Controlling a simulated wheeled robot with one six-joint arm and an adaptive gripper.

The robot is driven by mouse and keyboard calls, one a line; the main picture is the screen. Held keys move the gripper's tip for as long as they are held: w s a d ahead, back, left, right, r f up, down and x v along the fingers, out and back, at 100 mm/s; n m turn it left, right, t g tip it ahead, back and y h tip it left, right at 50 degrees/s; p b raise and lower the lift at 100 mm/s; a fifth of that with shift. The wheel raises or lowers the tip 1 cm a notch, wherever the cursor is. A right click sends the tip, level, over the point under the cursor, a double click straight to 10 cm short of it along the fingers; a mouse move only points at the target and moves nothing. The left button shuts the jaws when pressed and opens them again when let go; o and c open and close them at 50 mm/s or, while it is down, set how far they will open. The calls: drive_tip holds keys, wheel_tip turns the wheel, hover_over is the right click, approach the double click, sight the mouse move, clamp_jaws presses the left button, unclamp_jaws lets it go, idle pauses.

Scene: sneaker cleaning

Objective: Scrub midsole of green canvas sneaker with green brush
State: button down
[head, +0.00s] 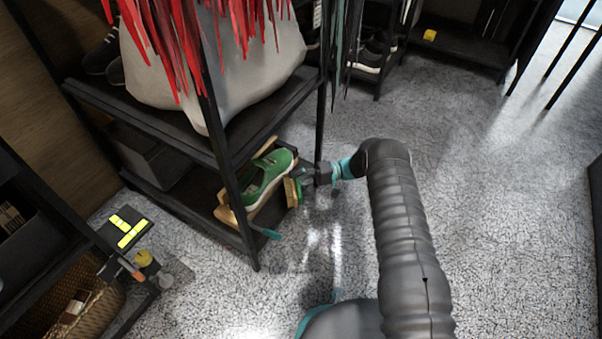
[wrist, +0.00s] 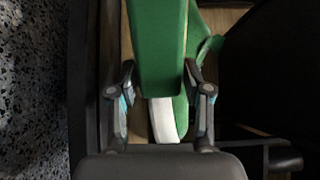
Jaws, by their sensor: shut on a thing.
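The green canvas sneaker (head: 262,178) has a pale sole and lies on the lower rack shelf in the head view. Part of its green upper (wrist: 181,112) and white midsole (wrist: 163,120) show in the wrist view, partly hidden by the brush. My gripper (head: 308,178) is at the sneaker's right side, shut on the green brush (head: 299,188). The brush's tan bristles face the sneaker's side; I cannot tell whether they touch the midsole. In the wrist view the green brush (wrist: 158,50) stands between the fingers of my gripper (wrist: 160,85).
A black rack with thin posts (head: 228,170) frames the sneaker. A grey-white bag (head: 245,65) and red strips (head: 180,45) are above. A teal-ended item (head: 266,232) sticks out below the sneaker. A wicker basket (head: 90,310) is lower left. The speckled floor (head: 490,200) at right is clear.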

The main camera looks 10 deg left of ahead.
drive_tip(key=shift+s+a, duration=0.25)
drive_tip(key=shift+s, duration=0.5)
drive_tip(key=shift+s+a+p, duration=0.55)
drive_tip(key=shift+s, duration=0.6)
drive_tip(key=shift+s+a+p, duration=0.5)
drive_tip(key=shift+s+a, duration=0.1)
drive_tip(key=shift+s, duration=0.5)
drive_tip(key=shift+s+a+p, duration=0.55)
drive_tip(key=shift+s, duration=0.6)
drive_tip(key=shift+s, duration=0.1)
